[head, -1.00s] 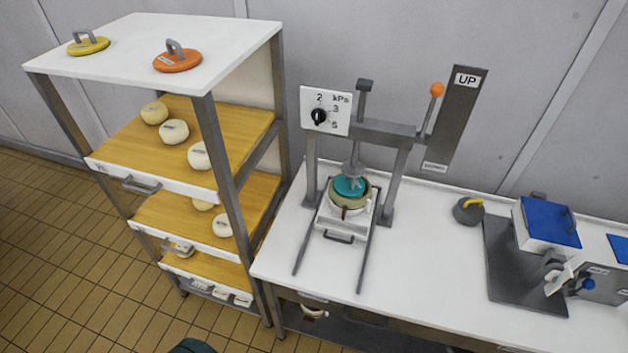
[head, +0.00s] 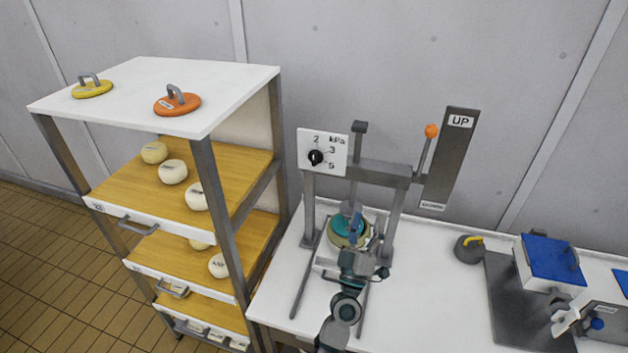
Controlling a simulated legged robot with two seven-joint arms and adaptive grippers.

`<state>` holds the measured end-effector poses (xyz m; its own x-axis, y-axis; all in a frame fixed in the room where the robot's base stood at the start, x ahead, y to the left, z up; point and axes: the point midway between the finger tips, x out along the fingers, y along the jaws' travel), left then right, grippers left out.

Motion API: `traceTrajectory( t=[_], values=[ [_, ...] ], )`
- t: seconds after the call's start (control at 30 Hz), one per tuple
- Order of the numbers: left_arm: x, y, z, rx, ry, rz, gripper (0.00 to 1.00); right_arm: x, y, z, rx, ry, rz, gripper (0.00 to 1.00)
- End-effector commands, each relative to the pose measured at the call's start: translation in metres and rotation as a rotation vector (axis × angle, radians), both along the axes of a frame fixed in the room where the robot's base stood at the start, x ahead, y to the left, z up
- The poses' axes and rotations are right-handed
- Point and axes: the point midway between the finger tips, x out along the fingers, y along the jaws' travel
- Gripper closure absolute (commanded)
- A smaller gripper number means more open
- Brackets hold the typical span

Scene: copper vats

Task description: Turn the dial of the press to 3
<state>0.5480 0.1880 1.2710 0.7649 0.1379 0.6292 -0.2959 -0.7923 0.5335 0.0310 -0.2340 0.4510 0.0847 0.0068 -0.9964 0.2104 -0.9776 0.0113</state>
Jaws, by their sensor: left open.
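The press (head: 378,172) is a grey frame standing on the white table. Its white dial plate (head: 332,140) reads 2, 3, 5 and kPa, at the frame's upper left. The black dial (head: 316,157) is small, and I cannot tell which number it points to. My left gripper (head: 362,226) is open in front of the press's lower middle, below and right of the dial and apart from it. It partly hides the round mould with the teal lid (head: 340,224) under the press. My right gripper is not in view.
An orange-knobbed lever (head: 431,131) stands beside the UP sign (head: 460,122), right of the dial. A shelf rack (head: 208,180) with cheeses stands close on the left. A grey weight (head: 469,248) and blue-topped device (head: 552,258) are at right. Table between press and weight is clear.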

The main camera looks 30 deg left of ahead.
Motion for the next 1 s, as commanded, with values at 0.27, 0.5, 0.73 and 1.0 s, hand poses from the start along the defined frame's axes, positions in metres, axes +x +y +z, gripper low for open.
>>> traceTrajectory(
  t=[0.27,0.5,0.73,1.0],
  values=[
    [0.025,0.078,0.040,-0.735,-0.075,0.373,0.26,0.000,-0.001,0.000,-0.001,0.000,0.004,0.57],
    [0.036,0.075,0.020,-1.005,0.079,0.485,0.26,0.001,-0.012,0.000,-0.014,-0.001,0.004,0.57],
    [0.048,0.097,0.016,-1.023,0.093,0.497,0.26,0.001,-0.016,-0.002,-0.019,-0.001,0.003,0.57],
    [0.081,0.147,0.016,-1.018,0.090,0.497,0.26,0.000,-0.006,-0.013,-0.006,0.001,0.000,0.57]
  ],
)
